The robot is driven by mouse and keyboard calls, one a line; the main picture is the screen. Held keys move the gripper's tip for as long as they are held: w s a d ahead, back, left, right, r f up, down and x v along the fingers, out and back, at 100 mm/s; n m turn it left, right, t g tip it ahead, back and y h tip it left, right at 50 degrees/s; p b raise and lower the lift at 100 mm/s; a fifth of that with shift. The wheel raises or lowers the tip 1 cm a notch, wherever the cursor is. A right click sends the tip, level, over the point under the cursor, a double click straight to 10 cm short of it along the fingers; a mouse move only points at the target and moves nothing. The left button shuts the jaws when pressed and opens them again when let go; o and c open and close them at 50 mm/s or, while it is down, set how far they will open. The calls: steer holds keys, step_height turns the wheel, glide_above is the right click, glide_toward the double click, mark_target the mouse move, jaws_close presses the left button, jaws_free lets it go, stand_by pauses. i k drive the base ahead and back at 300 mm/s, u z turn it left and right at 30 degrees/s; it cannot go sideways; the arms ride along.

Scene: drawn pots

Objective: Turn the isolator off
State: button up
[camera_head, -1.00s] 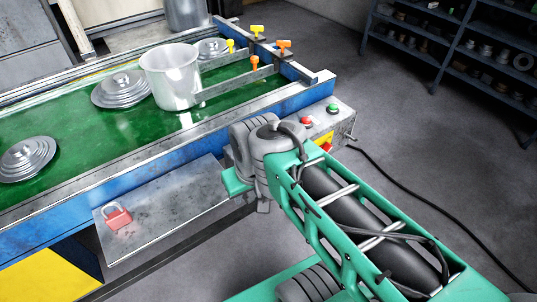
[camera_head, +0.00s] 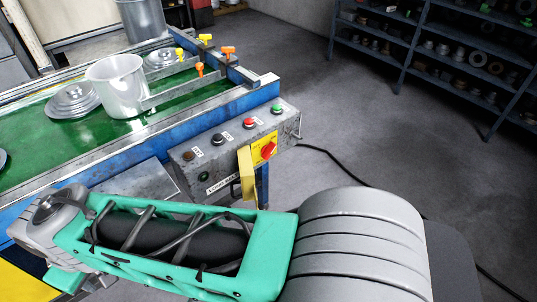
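The isolator is a red rotary knob (camera_head: 268,150) on a yellow plate (camera_head: 259,143), on the front of the grey control box (camera_head: 222,150) at the end of the conveyor. Its exact handle angle is too small to tell. A yellow flap-like plate (camera_head: 246,177) stands out beside it, at its lower left. My teal arm crosses the lower picture, with its grey wrist joint at the far left, well away from the knob. My gripper's fingers do not show. The red padlock on the metal shelf is no longer visible.
The box also carries a red button (camera_head: 249,123), a green button (camera_head: 277,109) and dark controls. A pot (camera_head: 117,86) and stacked lids (camera_head: 74,101) are on the green conveyor belt (camera_head: 30,133). A cable runs over the floor. Shelving (camera_head: 425,55) stands at the back right.

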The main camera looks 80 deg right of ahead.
mark_target(267, 151)
steer(key=k, duration=1.1)
steer(key=z, duration=1.75)
steer(key=i, duration=0.5)
